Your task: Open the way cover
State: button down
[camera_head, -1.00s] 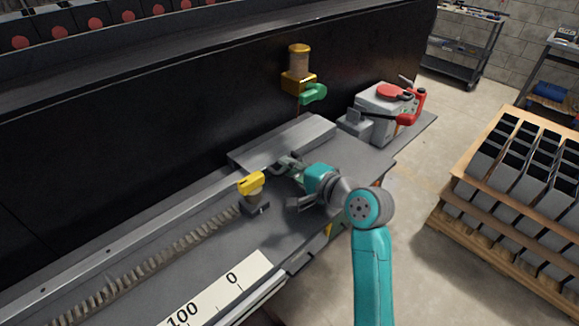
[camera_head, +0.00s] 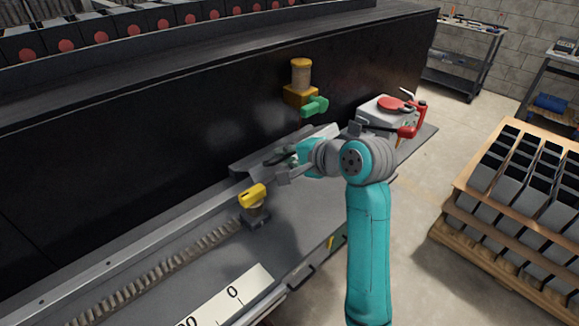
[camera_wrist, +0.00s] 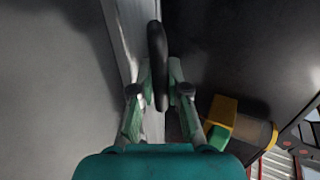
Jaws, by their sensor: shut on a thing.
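The way cover (camera_head: 246,168) is a long grey metal plate along the foot of the black wall. In the head view my wrist hides much of it, and it looks narrow and raised, though I cannot tell its exact tilt. My gripper (camera_head: 270,162) is at the cover's near side. In the wrist view a dark handle bar (camera_wrist: 157,55) stands between the fingers of my gripper (camera_wrist: 160,85), which are shut on it. A pale metal strip (camera_wrist: 135,35) runs beside the handle.
A yellow-topped part (camera_head: 253,196) stands on the bench close to my gripper. A green-handled amber fitting (camera_head: 302,95) is on the wall above; it also shows in the wrist view (camera_wrist: 222,120). A grey box with red handle (camera_head: 388,110) stands at the bench's right end.

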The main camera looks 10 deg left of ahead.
jog(key=r, duration=0.1)
jog(key=w+a+r, duration=0.1)
jog(key=a+r, duration=0.1)
jog(key=shift+w, duration=0.25)
jog(key=shift+w+a+r, duration=0.5)
jog(key=shift+a, duration=0.05)
jog(key=shift+w+a+r, duration=0.1)
jog(key=shift+a+r, duration=0.1)
jog(key=shift+w+a+g+h, duration=0.3)
jog(key=shift+g+h, duration=0.1)
jog(key=shift+h, duration=0.2)
jog(key=c, duration=1.4)
grip_release()
